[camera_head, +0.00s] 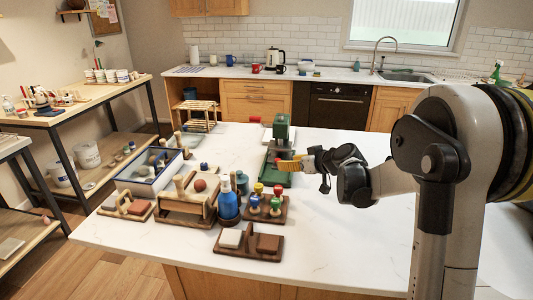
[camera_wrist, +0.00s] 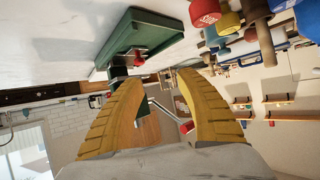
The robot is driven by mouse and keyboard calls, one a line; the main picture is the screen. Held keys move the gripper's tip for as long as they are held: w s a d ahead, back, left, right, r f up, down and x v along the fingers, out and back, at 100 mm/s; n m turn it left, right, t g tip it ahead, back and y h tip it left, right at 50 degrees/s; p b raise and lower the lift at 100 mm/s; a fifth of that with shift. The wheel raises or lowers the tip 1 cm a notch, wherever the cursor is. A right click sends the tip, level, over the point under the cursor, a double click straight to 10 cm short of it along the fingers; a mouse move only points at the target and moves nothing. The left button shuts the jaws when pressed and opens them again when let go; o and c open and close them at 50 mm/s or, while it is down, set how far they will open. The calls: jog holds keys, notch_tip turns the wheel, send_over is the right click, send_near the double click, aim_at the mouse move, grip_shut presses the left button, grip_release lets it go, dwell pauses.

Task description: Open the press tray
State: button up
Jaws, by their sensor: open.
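The green press (camera_head: 281,132) stands near the far side of the white island, upright. Its low green tray (camera_head: 277,178) sits at its base, and my gripper partly covers it. My gripper (camera_head: 281,165) is beside the press, in front of the tray in the head view. In the wrist view its two yellow ribbed fingers (camera_wrist: 158,82) are apart with nothing between them. The fingers appear short of the red knob.
A stamp rack (camera_head: 267,217) with coloured knobs, a blue bottle (camera_head: 229,204), a wooden tool box (camera_head: 180,212) and a blue-edged tray (camera_head: 145,188) crowd the island's left. A wooden block holder (camera_head: 248,252) stands in front. The worktop (camera_head: 340,230) below my arm is clear.

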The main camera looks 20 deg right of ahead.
aim_at(278, 159)
jog(key=shift+t, duration=0.6)
jog(key=w+f+b, duration=0.1)
jog(key=w+f, duration=0.1)
jog(key=w, duration=0.2)
jog(key=w+f+b, duration=0.1)
jog(key=w+f, duration=0.1)
jog(key=w, duration=0.2)
jog(key=w+f+b, duration=0.1)
jog(key=w+f, duration=0.1)
jog(key=w, duration=0.2)
jog(key=shift+w+d+f, duration=0.1)
jog(key=shift+w+f, duration=0.15)
jog(key=shift+w, duration=0.15)
jog(key=shift+r, duration=0.1)
grip_shut()
